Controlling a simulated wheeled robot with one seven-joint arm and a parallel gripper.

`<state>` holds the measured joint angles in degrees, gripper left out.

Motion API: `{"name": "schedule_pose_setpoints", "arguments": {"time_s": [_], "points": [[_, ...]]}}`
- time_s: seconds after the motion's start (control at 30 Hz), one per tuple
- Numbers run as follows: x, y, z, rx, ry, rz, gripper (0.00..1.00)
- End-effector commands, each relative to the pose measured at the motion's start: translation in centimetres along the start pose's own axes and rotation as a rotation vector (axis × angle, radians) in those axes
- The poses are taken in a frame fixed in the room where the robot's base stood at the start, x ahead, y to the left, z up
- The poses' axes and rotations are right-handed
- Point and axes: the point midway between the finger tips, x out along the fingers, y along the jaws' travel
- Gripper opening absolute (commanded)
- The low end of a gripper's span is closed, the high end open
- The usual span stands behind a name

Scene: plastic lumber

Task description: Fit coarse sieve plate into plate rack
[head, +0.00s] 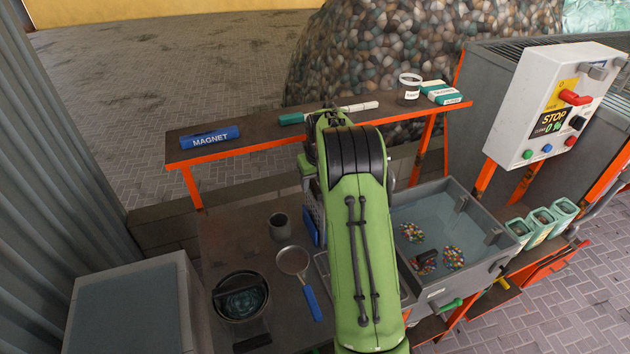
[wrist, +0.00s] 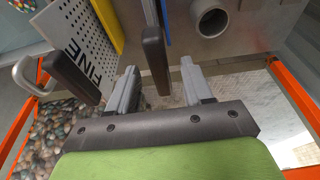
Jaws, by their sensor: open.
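My gripper (wrist: 159,72) is open in the wrist view, with a dark handle bar (wrist: 154,55) between its fingers and no visible grip on it. I cannot tell which plate this bar belongs to. A grey perforated plate marked FINE (wrist: 78,40) stands to the left with its own dark handle (wrist: 73,78). A yellow edge (wrist: 111,22) and a thin blue edge (wrist: 165,18) show beside it. No coarse marking is readable. In the head view my green arm hides the gripper and most of the rack area; part of a grey perforated piece (head: 312,203) shows at its left.
A grey cup (head: 279,225), a blue-handled strainer (head: 294,262) and a dark pot (head: 240,296) stand left of my arm. A water tank (head: 430,213) with coloured pellets is at the right. An orange-edged shelf (head: 265,138) runs behind, bearing a blue magnet (head: 210,138).

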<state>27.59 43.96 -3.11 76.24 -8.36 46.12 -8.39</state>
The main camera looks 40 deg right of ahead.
Motion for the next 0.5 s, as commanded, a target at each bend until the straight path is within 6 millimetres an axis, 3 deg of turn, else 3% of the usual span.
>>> {"name": "schedule_pose_setpoints", "arguments": {"time_s": [0.17,0.5], "points": [[-1.7,0.0,-0.1,0.000,0.003,0.000,0.50],[-11.3,0.0,-0.1,0.001,0.006,0.001,0.50]]}}
